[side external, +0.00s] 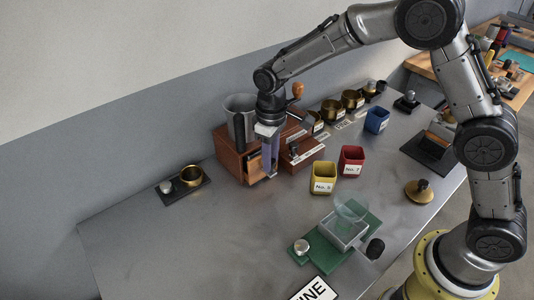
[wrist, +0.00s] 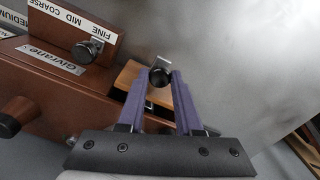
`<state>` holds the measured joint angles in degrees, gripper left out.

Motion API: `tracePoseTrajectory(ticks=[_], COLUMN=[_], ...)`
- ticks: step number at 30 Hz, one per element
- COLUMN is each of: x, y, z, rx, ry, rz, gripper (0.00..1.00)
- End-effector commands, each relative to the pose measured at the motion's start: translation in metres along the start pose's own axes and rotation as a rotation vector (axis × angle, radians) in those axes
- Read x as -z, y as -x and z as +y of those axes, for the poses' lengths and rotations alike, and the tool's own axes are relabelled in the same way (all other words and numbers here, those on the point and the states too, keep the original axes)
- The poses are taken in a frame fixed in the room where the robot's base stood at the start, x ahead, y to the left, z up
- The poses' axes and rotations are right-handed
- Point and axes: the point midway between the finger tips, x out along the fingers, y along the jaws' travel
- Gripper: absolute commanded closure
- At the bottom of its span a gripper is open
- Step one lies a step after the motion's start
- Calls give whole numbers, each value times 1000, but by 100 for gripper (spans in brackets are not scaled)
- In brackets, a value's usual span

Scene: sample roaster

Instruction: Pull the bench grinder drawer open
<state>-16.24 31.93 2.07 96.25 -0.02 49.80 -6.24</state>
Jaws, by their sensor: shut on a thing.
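The bench grinder (side external: 229,158) is a brown wooden box at the back of the metal table. Its drawer (side external: 256,168) is lighter wood and stands out a little from the box front; it also shows in the wrist view (wrist: 127,74). My gripper (side external: 269,172) points down at the drawer front. In the wrist view, the purple fingers of my gripper (wrist: 159,78) are shut on the dark round drawer knob (wrist: 159,76), one on each side. The fingers hide part of the drawer front, and its inside is mostly hidden.
A setting dial (wrist: 88,48) marked FINE, MID, COARSE sits beside the drawer. Yellow (side external: 323,178) and red (side external: 351,160) cups stand to the right. Bare table lies in front of the drawer.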

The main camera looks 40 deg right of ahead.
Motion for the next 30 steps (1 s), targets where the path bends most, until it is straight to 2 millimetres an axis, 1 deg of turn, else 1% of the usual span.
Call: tracePoseTrajectory(ticks=[1,6,10,15,23,24,28,30], x=[-9,-40,-57,-66,-65,-65,-65,-66], y=[2,2,2,1,1,1,1,1], z=[-4,-17,-25,-28,-28,-28,-27,-27], rx=[0,0,0,0,0,0,0,0], ry=[2,2,2,0,-1,-1,0,0], rz=[1,2,2,4,5,5,4,3], gripper=[100,100,100,100,100,61,37,36])
